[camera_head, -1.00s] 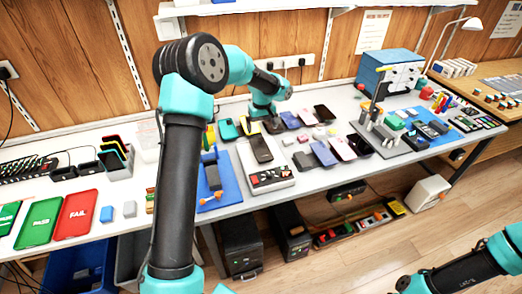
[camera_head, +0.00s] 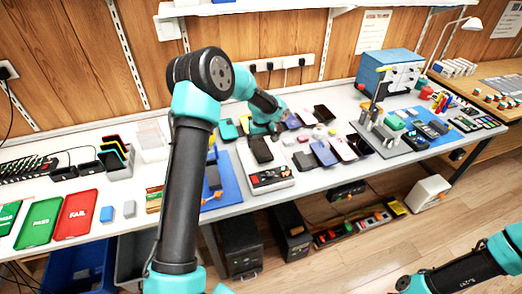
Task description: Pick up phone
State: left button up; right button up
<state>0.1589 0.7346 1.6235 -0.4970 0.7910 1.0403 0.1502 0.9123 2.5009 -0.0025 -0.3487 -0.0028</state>
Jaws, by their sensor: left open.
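Several phones lie in loose rows on the grey bench. A black phone (camera_head: 260,151) lies nearest my left gripper, just behind a grey panel device. A purple-blue phone (camera_head: 292,121) and a black phone (camera_head: 324,114) lie to the right of the gripper. A dark blue phone (camera_head: 323,153), a pink phone (camera_head: 342,149) and another dark phone (camera_head: 360,145) lie further right. My left gripper (camera_head: 275,134) is small in the picture, pointing down among the phones. It is open, with no phone seen in it; its fingertips are hard to make out.
The grey panel device (camera_head: 268,180) and a blue mat (camera_head: 227,188) lie at the front edge. A green tray (camera_head: 41,221) and a red tray (camera_head: 76,213) lie at the left. A grey fixture (camera_head: 378,135) and blue cabinet (camera_head: 388,73) stand to the right.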

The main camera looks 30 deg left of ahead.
aim_at(261, 148)
pick_arm(q)
notch_tip(261, 148, down, 3)
jog(key=shift+f, duration=0.15)
dwell(0.4)
jog(key=c, duration=1)
jog(key=shift+r, duration=0.2)
jog(key=shift+r, duration=1.5)
jog(key=shift+s+d+r, duration=0.1)
jog(key=shift+s+r, duration=0.05)
jog(key=shift+s, duration=0.1)
jog(key=s+d+r, duration=0.1)
jog(key=s+d, duration=0.7)
jog(key=s, duration=0.5)
jog(key=shift+r, duration=0.2)
jog(key=shift+s, duration=0.1)
